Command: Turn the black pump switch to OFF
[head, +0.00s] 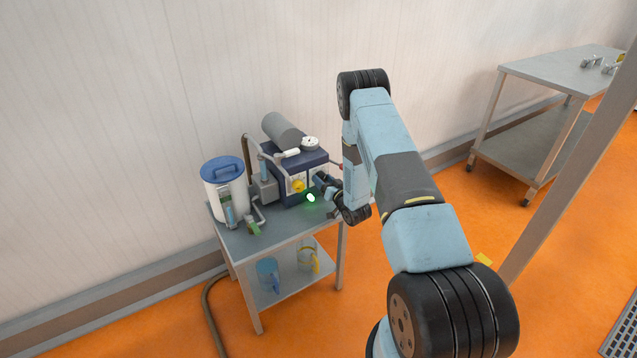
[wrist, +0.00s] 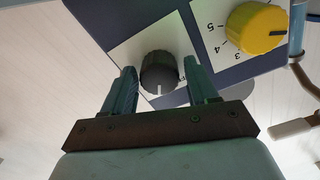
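The black pump switch (wrist: 160,72) is a round ribbed knob on a white plate (wrist: 128,50) in the wrist view. Its white pointer mark faces the bottom of that picture. Part of a label shows at its right, mostly hidden by a finger. My gripper (wrist: 160,68) is open, with one finger on each side of the knob and a visible gap at both sides. I cannot tell how far the fingertips are from the plate. In the head view my gripper (head: 320,180) is at the front of the blue pump unit (head: 292,176), and the switch cannot be made out.
A yellow numbered dial (wrist: 257,27) sits beside the switch; it also shows in the head view (head: 298,185). A lit green spot (head: 311,197) is just below my gripper. A blue-lidded white container (head: 222,185) stands left on the steel cart (head: 275,238).

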